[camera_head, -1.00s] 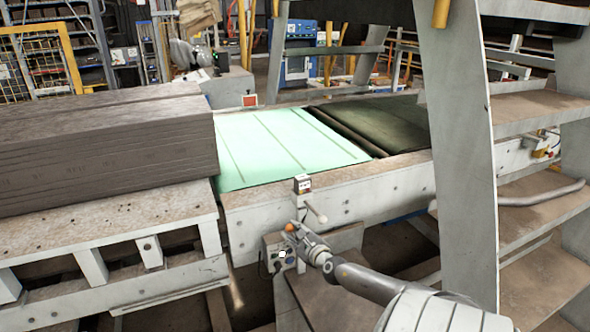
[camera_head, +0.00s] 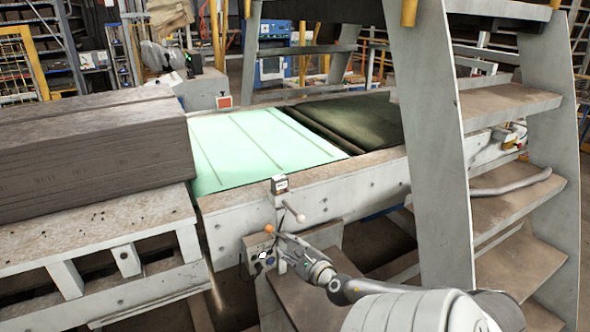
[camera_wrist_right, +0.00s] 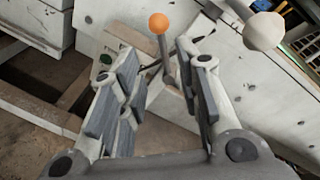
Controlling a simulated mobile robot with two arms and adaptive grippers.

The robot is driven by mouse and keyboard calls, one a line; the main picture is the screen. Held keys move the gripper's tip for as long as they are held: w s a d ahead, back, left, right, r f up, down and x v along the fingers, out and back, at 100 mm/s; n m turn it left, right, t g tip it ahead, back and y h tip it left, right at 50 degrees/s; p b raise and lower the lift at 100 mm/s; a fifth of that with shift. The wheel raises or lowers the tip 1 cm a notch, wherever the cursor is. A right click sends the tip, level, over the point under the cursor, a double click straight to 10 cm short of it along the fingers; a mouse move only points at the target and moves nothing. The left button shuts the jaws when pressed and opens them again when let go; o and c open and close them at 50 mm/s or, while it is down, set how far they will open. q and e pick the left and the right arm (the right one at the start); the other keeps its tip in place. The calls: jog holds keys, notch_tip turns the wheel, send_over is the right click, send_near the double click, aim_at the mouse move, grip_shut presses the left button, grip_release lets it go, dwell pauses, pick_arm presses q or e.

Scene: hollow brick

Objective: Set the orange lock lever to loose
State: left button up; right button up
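The orange lock lever shows in the head view as a small orange ball (camera_head: 269,229) at the front of the conveyor frame. In the right wrist view its orange knob (camera_wrist_right: 159,23) sits on a thin grey rod beyond and between the finger pads. My right gripper (camera_wrist_right: 155,100) is open, its two fingers apart on either side of the lever's line. In the head view the right gripper (camera_head: 285,250) is just below and right of the knob. I cannot tell whether a finger touches the rod. My left gripper is not in view.
A white-knobbed lever (camera_head: 299,217) stands close by on the right, and its knob (camera_wrist_right: 263,31) is near the right finger. A control box (camera_head: 259,256) with buttons is behind the gripper. Grey metal stairs (camera_head: 440,200) stand to the right of my arm.

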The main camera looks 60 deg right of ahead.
jog(key=shift+v, duration=1.05)
